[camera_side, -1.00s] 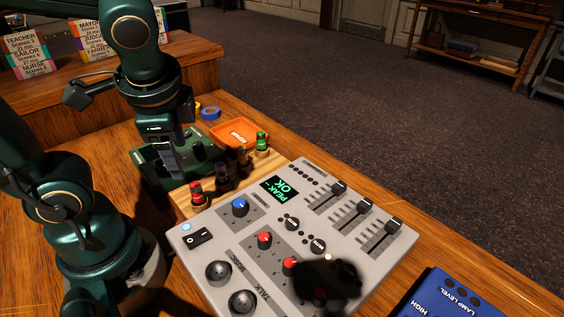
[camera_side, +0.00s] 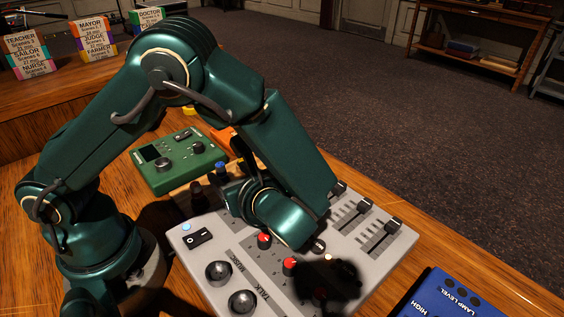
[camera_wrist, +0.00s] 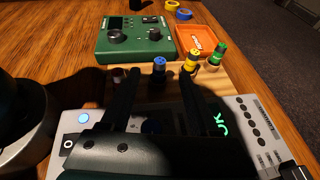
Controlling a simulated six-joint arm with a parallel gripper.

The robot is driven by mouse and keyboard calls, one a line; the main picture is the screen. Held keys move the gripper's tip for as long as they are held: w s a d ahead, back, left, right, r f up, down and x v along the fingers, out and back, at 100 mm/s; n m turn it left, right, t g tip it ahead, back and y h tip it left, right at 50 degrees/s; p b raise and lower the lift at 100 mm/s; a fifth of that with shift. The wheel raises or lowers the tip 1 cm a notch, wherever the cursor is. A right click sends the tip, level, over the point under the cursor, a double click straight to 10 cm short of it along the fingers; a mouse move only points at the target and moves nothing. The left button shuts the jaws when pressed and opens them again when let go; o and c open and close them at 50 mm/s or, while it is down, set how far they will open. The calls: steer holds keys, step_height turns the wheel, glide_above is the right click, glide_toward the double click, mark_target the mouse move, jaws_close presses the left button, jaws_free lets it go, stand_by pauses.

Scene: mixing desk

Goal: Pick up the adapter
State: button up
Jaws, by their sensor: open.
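Several small upright plugs stand in a row on a wooden strip (camera_wrist: 235,83); I cannot tell which one is the adapter. In the wrist view they are a shaded one (camera_wrist: 118,75), a blue-topped one (camera_wrist: 158,66), a yellow-topped one (camera_wrist: 191,60) and a green-topped one (camera_wrist: 218,54). My gripper (camera_wrist: 158,75) is open. Its two dark fingers point toward the row, with the blue-topped plug appearing between their tips and nothing visibly held. In the side view the blue-topped plug (camera_side: 221,169) shows beside my arm, which hides most of the gripper and the right of the row.
The grey mixer (camera_side: 215,258) lies under my arm. A green box with knobs (camera_side: 178,161) and an orange tray (camera_wrist: 203,43) lie beyond the row. A blue box (camera_side: 450,298) is at front right. A blurred dark shape (camera_side: 328,283) covers part of the mixer.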

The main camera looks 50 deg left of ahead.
mark_target(222, 168)
steer(key=shift+x, duration=2.45)
jaws_close()
